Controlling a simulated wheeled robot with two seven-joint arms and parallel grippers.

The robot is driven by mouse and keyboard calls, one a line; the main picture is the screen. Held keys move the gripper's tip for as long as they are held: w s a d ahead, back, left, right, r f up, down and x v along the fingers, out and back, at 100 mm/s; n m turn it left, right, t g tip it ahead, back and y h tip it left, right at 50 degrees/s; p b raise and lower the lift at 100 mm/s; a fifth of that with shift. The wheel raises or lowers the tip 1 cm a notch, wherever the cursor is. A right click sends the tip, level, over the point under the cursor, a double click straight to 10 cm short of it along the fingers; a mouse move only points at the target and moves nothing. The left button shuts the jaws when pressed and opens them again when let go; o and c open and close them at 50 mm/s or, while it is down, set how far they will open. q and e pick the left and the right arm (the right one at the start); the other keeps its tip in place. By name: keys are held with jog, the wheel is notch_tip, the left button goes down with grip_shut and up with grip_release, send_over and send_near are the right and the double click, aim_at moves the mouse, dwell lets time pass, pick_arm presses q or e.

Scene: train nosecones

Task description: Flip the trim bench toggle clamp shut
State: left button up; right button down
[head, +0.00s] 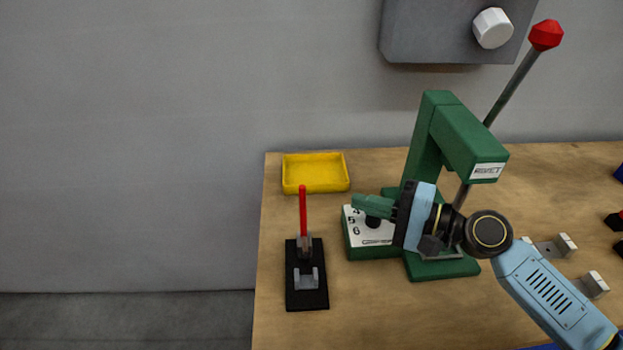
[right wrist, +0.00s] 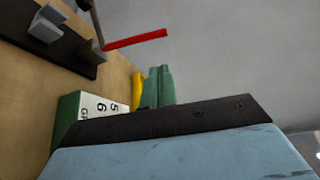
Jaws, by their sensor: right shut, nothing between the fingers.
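The toggle clamp (head: 307,292) has a black base, grey metal brackets and a long red handle (head: 303,210). It sits near the left edge of the wooden bench, and its handle stands up, raised off the base. In the right wrist view the clamp base (right wrist: 75,47) is at upper left and the red handle (right wrist: 137,39) sticks out toward the right. My right gripper (head: 358,203) has green fingers, shut and empty. It hovers to the right of the clamp handle, apart from it, over the numbered plate. The fingers also show in the right wrist view (right wrist: 158,86). My left gripper is out of view.
A green press (head: 447,130) with a red-knobbed lever (head: 545,35) stands behind my right wrist. Its white numbered plate (head: 358,226) is under the gripper. A yellow tray (head: 316,187) lies behind the clamp. Grey blocks (head: 567,245) lie at right.

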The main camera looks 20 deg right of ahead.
pick_arm(q)
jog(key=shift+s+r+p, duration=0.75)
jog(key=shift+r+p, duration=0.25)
jog(key=shift+p, duration=0.05)
pick_arm(e)
jog(key=r+x, duration=0.1)
jog(key=x, duration=0.8)
jog(key=shift+a+f, duration=0.45)
jog(key=shift+f, duration=0.05)
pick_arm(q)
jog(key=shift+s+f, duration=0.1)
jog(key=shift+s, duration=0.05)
pick_arm(e)
jog(key=shift+w, duration=0.1)
